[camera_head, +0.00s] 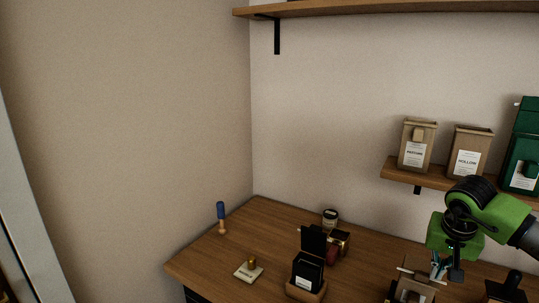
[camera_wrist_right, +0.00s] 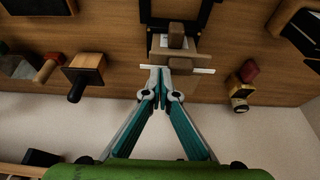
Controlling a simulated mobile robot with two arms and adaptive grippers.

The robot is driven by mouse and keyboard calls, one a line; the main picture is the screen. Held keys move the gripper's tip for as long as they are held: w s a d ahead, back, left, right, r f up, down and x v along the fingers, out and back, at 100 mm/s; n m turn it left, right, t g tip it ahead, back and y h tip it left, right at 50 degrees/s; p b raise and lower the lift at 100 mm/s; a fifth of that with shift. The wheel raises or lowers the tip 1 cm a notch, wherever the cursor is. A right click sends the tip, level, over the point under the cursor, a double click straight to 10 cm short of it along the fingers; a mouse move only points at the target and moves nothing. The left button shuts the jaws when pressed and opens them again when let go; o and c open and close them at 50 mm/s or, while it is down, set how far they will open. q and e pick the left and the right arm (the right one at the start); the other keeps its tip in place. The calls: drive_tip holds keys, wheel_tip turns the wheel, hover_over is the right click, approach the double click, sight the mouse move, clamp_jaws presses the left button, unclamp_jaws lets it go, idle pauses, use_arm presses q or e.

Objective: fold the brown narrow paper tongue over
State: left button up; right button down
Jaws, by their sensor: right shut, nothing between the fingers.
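A brown paper bag (camera_head: 408,292) stands on the table at the lower right of the head view, partly cut off by the frame and partly behind my right gripper. In the wrist view the bag (camera_wrist_right: 158,46) lies just beyond the fingertips. A narrow brown tongue (camera_wrist_right: 176,36) shows at its top, and a pale strip (camera_wrist_right: 204,71) crosses it with its ends sticking out. I cannot tell how far the tongue is bent. My right gripper (camera_wrist_right: 160,75) is shut and empty, its tips close to the bag's top edge; contact is unclear. My left gripper is not in view.
A black bag (camera_head: 307,272) stands in a wooden holder, with a jar (camera_head: 330,216) behind it. A wooden-knobbed pad (camera_head: 248,270) and a blue-handled tool (camera_head: 221,217) are at left. The wall shelf (camera_head: 397,172) holds filled bags (camera_head: 417,146).

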sight(435, 285)
drive_tip(key=shift+s+a+f, duration=0.15)
drive_tip(key=shift+s, duration=0.1)
drive_tip(key=shift+f, duration=0.15)
drive_tip(key=shift+s+a+f+b, duration=0.25)
drive_tip(key=shift+s+f+b, duration=0.1)
drive_tip(key=shift+f+b, duration=0.1)
idle(0.4)
drive_tip(key=shift+s+a+f+b, duration=0.2)
drive_tip(key=shift+s+f+b, duration=0.2)
drive_tip(key=shift+f, duration=0.2)
drive_tip(key=shift+w, duration=0.1)
